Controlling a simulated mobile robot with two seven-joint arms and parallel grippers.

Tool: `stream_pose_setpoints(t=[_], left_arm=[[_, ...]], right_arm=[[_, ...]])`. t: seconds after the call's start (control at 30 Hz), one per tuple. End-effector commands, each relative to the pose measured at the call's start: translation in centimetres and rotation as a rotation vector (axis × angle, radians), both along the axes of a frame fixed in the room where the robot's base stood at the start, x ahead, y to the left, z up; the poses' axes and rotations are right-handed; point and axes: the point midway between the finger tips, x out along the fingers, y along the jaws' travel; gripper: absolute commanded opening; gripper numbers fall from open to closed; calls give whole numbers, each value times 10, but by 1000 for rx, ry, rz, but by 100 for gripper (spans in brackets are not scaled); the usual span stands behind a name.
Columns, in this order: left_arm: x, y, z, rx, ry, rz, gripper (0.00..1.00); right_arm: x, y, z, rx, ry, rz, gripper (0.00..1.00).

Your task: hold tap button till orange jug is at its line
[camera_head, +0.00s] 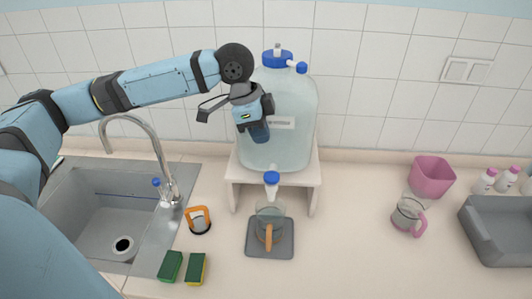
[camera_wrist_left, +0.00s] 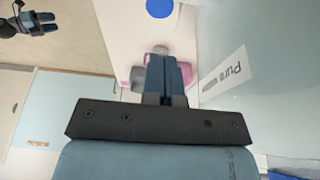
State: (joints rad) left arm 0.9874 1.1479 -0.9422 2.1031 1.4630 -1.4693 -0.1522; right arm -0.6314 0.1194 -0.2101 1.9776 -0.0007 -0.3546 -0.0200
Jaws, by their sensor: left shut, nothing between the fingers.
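The orange jug (camera_head: 269,218) is clear with an orange handle and stands on a grey pad (camera_head: 284,245) below the tap. The tap's blue button (camera_head: 271,178) is at the front of a large clear water bottle (camera_head: 297,108). A blue disc in the left wrist view (camera_wrist_left: 160,8) looks like this button. My left gripper (camera_head: 259,132) is shut and empty, pointing down in front of the bottle, above the button and apart from it. Its closed fingers (camera_wrist_left: 166,75) show in the left wrist view. The jug's water level and line are too small to tell.
The bottle stands on a white stand (camera_head: 243,172). A sink (camera_head: 90,215) with a faucet, an orange-handled item (camera_head: 199,220) and sponges (camera_head: 183,267) are left. A pink-handled jug (camera_head: 408,214), pink container (camera_head: 432,177) and grey tray (camera_head: 490,235) are right. What looks like my right gripper (camera_wrist_left: 38,22) appears small.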

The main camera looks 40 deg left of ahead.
Motion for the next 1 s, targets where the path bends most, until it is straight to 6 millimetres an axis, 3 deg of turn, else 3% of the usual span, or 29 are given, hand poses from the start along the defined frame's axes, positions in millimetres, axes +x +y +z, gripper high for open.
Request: stream_pose_setpoints(t=[0.27, 1.0], left_arm=[[-3, 6, 22, 1, 0, 1, 0], [-3, 6, 22, 0, -1, 1, 0]], right_arm=[[2, -3, -2, -10, -6, 11, 54], [4, -1, 1, -4, -9, 7, 54]])
